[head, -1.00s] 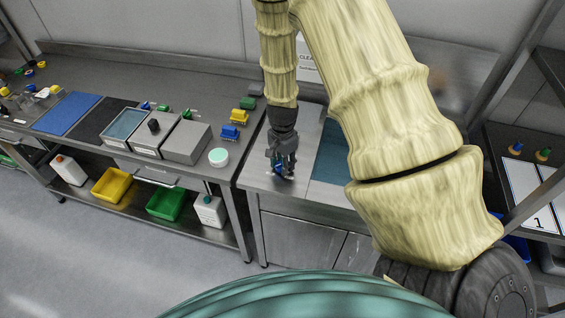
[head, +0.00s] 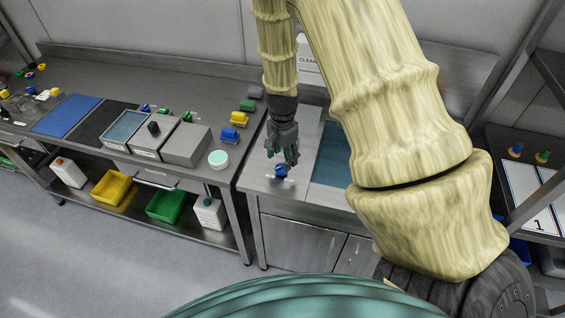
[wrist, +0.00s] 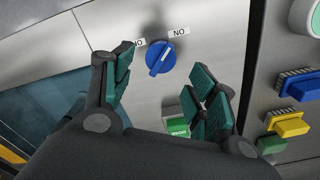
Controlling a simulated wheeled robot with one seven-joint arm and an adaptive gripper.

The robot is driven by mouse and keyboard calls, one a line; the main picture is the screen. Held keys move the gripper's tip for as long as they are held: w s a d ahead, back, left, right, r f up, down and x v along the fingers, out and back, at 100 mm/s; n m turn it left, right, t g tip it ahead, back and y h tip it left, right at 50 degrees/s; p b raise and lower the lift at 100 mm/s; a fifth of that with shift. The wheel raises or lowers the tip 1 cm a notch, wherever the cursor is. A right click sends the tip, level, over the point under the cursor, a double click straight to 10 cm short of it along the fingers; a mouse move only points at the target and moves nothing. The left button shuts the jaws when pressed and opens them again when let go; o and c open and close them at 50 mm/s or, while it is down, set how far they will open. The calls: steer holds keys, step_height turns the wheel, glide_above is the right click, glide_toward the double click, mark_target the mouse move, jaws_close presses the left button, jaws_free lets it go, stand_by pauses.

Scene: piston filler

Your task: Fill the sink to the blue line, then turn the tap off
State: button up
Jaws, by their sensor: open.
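The blue tap knob (head: 280,171) sits on the steel sink counter, below and a little left of my gripper (head: 284,155). In the wrist view the knob (wrist: 160,57) lies beyond my open fingers (wrist: 164,85), apart from them, its pointer slanting down-left. White labels stand on either side of it; the left one is partly hidden by a finger. The sink (head: 330,150) holds teal water, and my arm hides much of it. The sink's water also shows at the left of the wrist view (wrist: 40,108). I cannot make out the blue line.
Left of the sink, a bench holds a white-rimmed bowl (head: 218,159), blue (head: 229,134) and yellow (head: 238,118) brushes and grey bins (head: 186,144). A rack (head: 530,185) stands at the right.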

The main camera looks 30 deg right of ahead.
step_height(320, 180, up, 7)
steer(key=shift+r, duration=0.2)
steer(key=shift+d, duration=0.1)
stand_by(0.6)
